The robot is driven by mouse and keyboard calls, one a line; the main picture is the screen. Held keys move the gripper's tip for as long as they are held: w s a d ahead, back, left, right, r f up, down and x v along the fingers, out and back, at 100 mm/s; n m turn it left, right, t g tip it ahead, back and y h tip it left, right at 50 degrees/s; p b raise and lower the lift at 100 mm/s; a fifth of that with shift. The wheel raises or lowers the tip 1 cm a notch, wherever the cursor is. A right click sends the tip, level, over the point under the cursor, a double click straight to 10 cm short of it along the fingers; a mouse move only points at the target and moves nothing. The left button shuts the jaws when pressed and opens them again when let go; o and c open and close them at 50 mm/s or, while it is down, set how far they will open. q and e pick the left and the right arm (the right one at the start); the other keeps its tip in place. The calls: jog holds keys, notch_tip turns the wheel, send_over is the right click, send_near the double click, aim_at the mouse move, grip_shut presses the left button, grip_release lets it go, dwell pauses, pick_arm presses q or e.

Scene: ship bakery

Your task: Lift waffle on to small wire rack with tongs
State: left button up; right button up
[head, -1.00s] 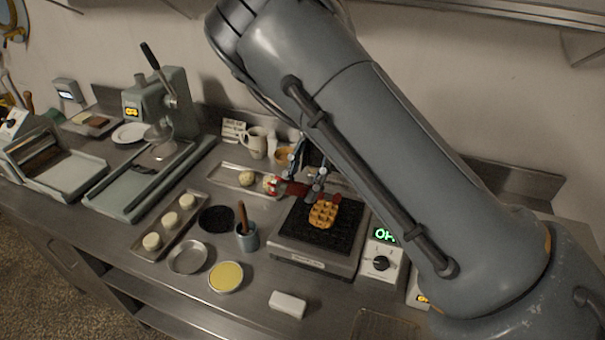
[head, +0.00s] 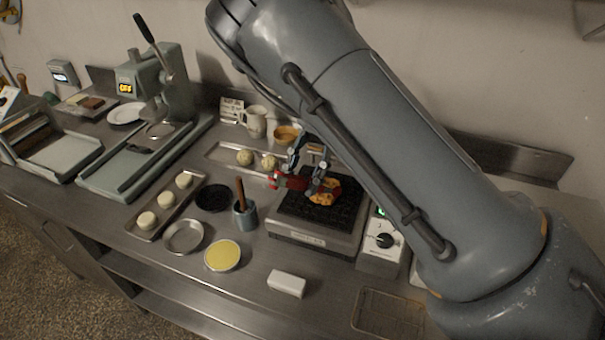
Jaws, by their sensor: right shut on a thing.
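My right gripper (head: 307,172) is shut on the red tongs (head: 292,181), just left of and over the waffle. The tongs lie sideways across the jaws. Their tips are hidden at the waffle, so I cannot tell whether they grip it or whether it is lifted. The small wire rack (head: 388,312) is empty at the bottom right, in front of the griddle's control box. My left gripper is not in view.
A control box (head: 382,242) stands right of the griddle. A white block (head: 287,283), a yellow-filled dish (head: 222,256) and a cup with a brush (head: 246,215) stand in front and to the left. A tray with two dough balls (head: 222,153) lies behind.

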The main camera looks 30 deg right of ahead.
grip_shut()
notch_tip(320, 180, up, 12)
jog(key=p, duration=0.5)
